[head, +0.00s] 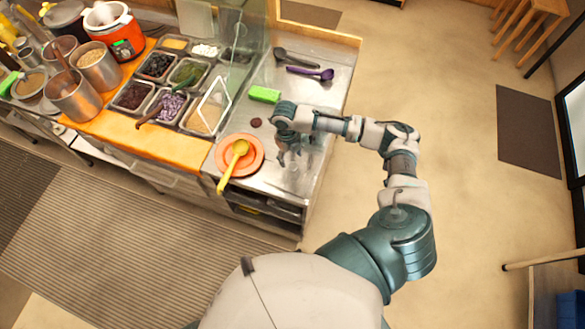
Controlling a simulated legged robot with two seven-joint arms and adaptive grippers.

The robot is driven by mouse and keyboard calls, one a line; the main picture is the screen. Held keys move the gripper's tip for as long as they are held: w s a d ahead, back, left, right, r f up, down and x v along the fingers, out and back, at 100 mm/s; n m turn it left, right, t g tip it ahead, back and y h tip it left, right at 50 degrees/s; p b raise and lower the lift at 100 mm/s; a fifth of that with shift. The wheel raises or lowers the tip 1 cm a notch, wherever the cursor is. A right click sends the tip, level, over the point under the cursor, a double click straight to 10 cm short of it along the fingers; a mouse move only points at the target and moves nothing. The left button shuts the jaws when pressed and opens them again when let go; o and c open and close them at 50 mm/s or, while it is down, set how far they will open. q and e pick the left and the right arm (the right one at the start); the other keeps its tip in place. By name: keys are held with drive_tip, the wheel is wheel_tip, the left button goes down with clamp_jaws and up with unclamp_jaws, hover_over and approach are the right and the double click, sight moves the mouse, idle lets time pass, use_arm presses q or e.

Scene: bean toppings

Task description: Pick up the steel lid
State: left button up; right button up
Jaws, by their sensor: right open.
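My right gripper (289,160) hangs over the steel counter (322,98), pointing down, with its fingers apart and nothing visible between them. I cannot make out the steel lid for certain. Faint shiny shapes lie on the counter around and below the gripper, but they blend with the steel. The gripper and wrist cover part of that area, and I cannot tell whether the fingers touch anything. My left gripper is not in view.
An orange plate (257,168) with a yellow ladle (234,165) is left of the gripper. A green block (264,94), a small dark disc (256,122), a purple spoon (311,73) and a dark spoon (296,57) lie beyond. Topping pans (171,106) are left, beside a clear panel.

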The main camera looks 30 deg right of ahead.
sight(293, 164)
drive_tip(key=f, duration=0.4)
drive_tip(key=f+p, duration=0.1)
drive_tip(key=f, duration=0.1)
drive_tip(key=shift+s+d+f, duration=0.2)
drive_tip(key=shift+s, duration=0.2)
clamp_jaws()
